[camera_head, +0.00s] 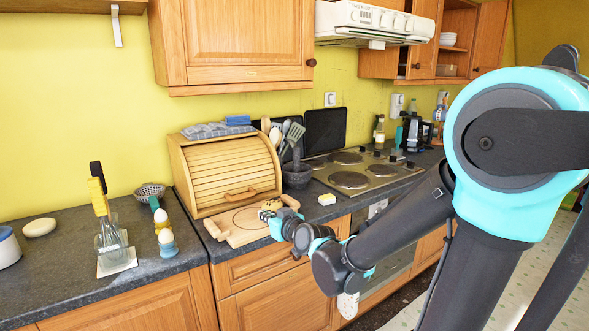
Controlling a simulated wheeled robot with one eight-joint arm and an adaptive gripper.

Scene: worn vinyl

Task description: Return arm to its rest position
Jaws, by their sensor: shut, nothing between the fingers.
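My arm reaches from the right of the view, past a large turquoise joint, down and left to the counter. My gripper (272,213) is at its far end, small and partly hidden by my own turquoise and dark wrist. It is shut and appears empty, over the right part of a wooden board (238,236) on the counter. A small tan and dark shape shows beside the fingertips; I cannot tell what it is, or whether the gripper touches the board.
A wooden roll-top bread box (228,176) stands right behind the board. Egg cups (167,243) and a whisk holder (112,245) stand left. Wall cabinets (235,42) hang above.

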